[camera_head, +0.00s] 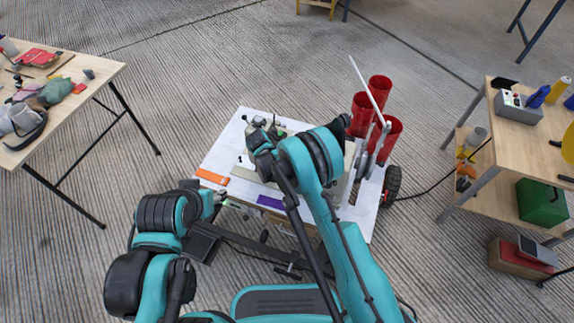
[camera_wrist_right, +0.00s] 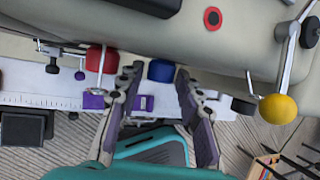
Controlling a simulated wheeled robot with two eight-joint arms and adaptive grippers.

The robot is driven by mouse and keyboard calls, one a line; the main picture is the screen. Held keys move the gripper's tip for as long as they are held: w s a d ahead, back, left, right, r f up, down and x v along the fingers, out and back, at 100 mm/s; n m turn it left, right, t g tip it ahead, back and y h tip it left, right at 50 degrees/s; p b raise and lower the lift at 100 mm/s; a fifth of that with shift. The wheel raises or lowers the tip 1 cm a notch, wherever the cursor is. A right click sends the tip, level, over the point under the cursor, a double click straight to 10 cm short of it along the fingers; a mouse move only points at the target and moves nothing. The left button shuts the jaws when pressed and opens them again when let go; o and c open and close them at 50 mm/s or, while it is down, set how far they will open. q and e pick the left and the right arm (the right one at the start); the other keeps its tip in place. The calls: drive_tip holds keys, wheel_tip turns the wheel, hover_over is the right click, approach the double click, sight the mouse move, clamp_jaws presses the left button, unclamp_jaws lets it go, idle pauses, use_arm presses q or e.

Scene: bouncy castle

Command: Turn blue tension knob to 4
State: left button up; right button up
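The blue tension knob (camera_wrist_right: 161,70) shows in the right wrist view, on the underside edge of the beige machine body (camera_wrist_right: 225,65). My right gripper (camera_wrist_right: 157,76) is open, with one finger on each side of the blue knob and a visible gap to both. I cannot read any number or pointer on the knob. In the head view my right arm hides the knob, and my right gripper (camera_head: 262,137) is over the white table (camera_head: 222,150). My left gripper (camera_head: 217,197) is at the table's front left edge, too small to tell its opening.
A red knob (camera_wrist_right: 101,58) sits left of the blue one. A yellow ball handle (camera_wrist_right: 278,109) is to the right. Red cylinders (camera_head: 379,95) stand at the table's back right.

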clamp_jaws()
drive_tip(key=shift+d, duration=0.1)
drive_tip(key=shift+s+d+m+t+y, duration=0.15)
drive_tip(key=shift+m+t+y, duration=0.2)
drive_tip(key=shift+y, duration=0.65)
drive_tip(key=shift+d+m+t+y, duration=0.15)
drive_tip(key=shift+t+y, duration=0.3)
drive_tip(key=shift+y, duration=0.55)
drive_tip(key=shift+s+d+m+t+y, duration=0.15)
drive_tip(key=shift+t+y, duration=0.25)
drive_tip(key=shift+y, duration=0.6)
drive_tip(key=shift+w, duration=0.1)
